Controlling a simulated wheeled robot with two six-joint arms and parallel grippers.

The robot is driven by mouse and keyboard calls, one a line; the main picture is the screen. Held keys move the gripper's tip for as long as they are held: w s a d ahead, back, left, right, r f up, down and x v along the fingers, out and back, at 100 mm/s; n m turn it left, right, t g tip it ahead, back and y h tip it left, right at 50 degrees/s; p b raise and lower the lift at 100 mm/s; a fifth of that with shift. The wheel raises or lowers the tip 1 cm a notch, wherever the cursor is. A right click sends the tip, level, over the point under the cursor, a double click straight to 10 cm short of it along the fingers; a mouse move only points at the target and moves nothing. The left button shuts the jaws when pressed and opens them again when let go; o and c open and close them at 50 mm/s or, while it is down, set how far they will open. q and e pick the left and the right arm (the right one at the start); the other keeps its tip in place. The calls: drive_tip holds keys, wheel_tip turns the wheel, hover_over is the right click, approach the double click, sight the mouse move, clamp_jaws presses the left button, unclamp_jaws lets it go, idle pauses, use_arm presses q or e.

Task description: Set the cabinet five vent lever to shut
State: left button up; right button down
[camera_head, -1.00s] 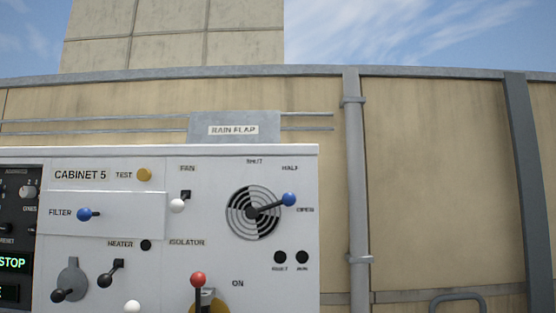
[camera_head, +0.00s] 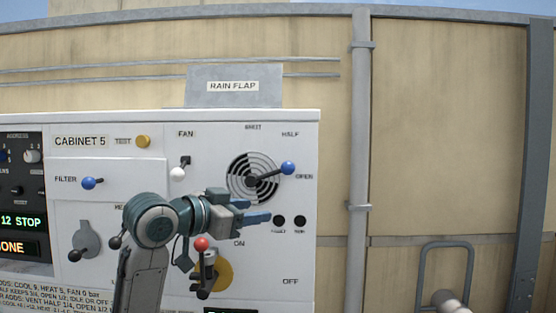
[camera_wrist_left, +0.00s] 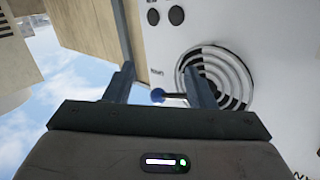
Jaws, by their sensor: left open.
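The vent lever (camera_head: 268,176) is a dark arm with a blue ball knob on a round slotted vent (camera_head: 240,192) on the cabinet 5 panel (camera_head: 60,157). It points right and slightly up, closest to the OPEN mark; HALF is upper right and SHUT is at the top. My left gripper (camera_head: 268,210) is open and empty, just below the lever in the head view. In the left wrist view the blue knob (camera_wrist_left: 157,95) appears between the open fingers (camera_wrist_left: 158,70); I cannot tell whether they touch it. My right gripper is not in view.
The red-knobbed isolator lever (camera_head: 202,245) is just below my left wrist. The white fan knob (camera_head: 178,174) and blue filter knob (camera_head: 89,183) are to the left. Two black buttons (camera_head: 289,220) are by the fingertips. A vertical pipe (camera_head: 360,150) stands right of the cabinet.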

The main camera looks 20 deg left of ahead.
use_arm(q)
drive_tip(key=m+h, duration=0.1)
approach(282, 169)
drive_tip(key=shift+t, duration=0.3)
drive_tip(key=p+x, duration=0.2)
drive_tip(key=x, duration=0.1)
drive_tip(key=p+x, duration=0.2)
drive_tip(key=x, duration=0.1)
drive_tip(key=shift+w+d+p, duration=0.15)
drive_tip(key=shift+d+p, duration=0.15)
drive_tip(key=shift+d, duration=0.1)
drive_tip(key=p+x, duration=0.1)
drive_tip(key=x, duration=0.1)
drive_tip(key=shift+w+d, duration=0.15)
drive_tip(key=shift+w, duration=0.2)
drive_tip(key=shift+w+d+f, duration=0.1)
drive_tip(key=shift+w+f, duration=0.05)
drive_tip(key=shift+w, duration=0.1)
clamp_jaws()
drive_tip(key=shift+f, duration=0.1)
